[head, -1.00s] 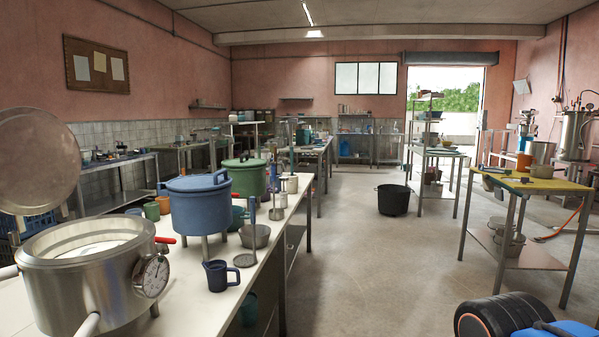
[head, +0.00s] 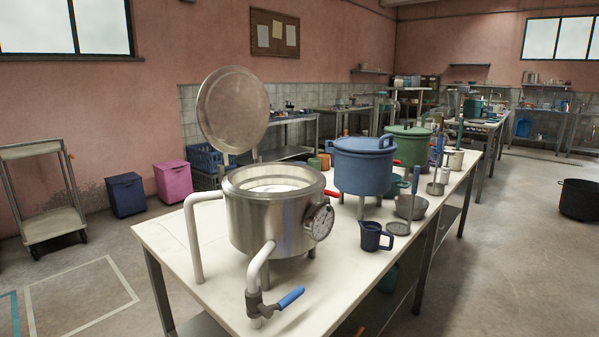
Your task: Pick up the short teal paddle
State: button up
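I cannot pick out the short teal paddle with certainty.
A steel vessel (head: 265,220) with a raised lid, pipes and gauge fills the table's near end. A blue pot (head: 362,168), a green pot (head: 408,142) and a dark blue jug (head: 374,238) stand beyond. A black tub (head: 580,199) is at right. Floor between is clear.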

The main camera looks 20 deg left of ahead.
aim_at(459, 144)
jog(key=i+l+z, duration=0.15)
jog(key=i+l, duration=0.15)
jog(key=i, duration=0.3)
jog(key=i+l+z, duration=0.2)
jog(key=i, duration=0.35)
jog(key=i+l+z, duration=0.15)
jog(key=i, duration=0.45)
